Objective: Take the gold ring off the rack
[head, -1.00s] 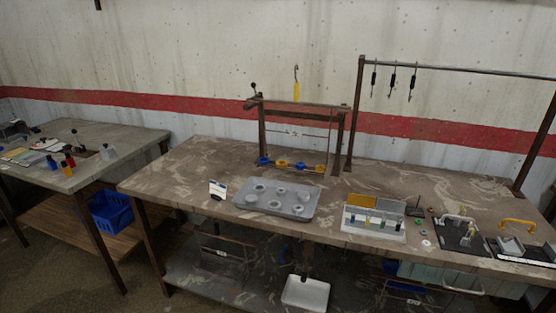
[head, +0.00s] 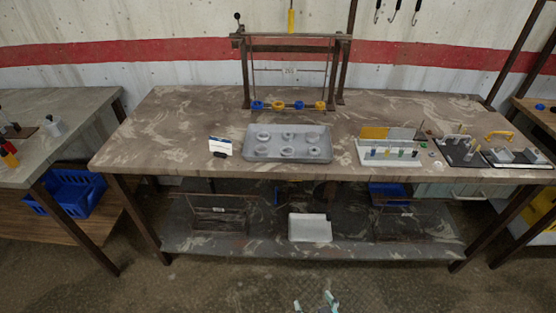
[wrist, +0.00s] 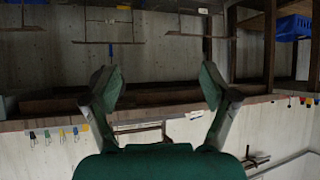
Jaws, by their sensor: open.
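The rack (head: 246,78) is a dark frame standing at the back of the workbench, with a low rail across its lower part. Two gold rings show on this rail, one left of centre (head: 279,105) and one near the right end (head: 320,105). A blue ring (head: 257,105) is at the left end and another blue one (head: 298,105) sits between the gold ones. My gripper (head: 316,304) is at the bottom edge, low in front of the bench and far from the rack. In the wrist view my gripper (wrist: 158,88) has its fingers wide apart with nothing between them.
A grey tray (head: 248,153) with several round pieces lies in front of the rack. A small sign (head: 221,147) stands left of it, and a white block holder (head: 375,158) right of it. Bare benchtop (head: 180,115) lies left of the rack. Floor in front is clear.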

